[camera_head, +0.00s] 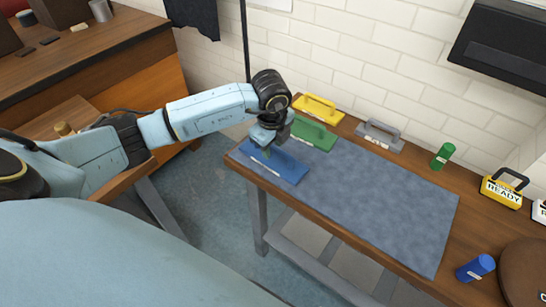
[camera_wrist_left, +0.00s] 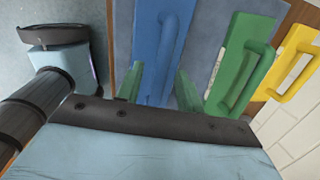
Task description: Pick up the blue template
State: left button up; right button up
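The blue template (camera_head: 285,169) is a flat board with a raised handle, lying at the near left corner of the grey-blue mat (camera_head: 385,205). My left gripper (camera_head: 266,147) is over its upper left part and hides some of it, including most of the handle. In the left wrist view, the blue template's handle (camera_wrist_left: 176,38) runs toward the gap between the two green fingers of my left gripper (camera_wrist_left: 158,80). The fingers are apart, one on each side of the handle's line; whether they touch it I cannot tell. My right gripper is not in view.
A green template (camera_head: 320,137) lies just behind the blue one, then a yellow template (camera_head: 322,106) and a grey one (camera_head: 381,133). The mat's middle is clear.

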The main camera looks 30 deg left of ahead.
pick_arm(q)
jog(key=shift+f, duration=0.6)
grip_shut()
jog(key=shift+w+r, duration=0.1)
jog(key=shift+w, duration=0.05)
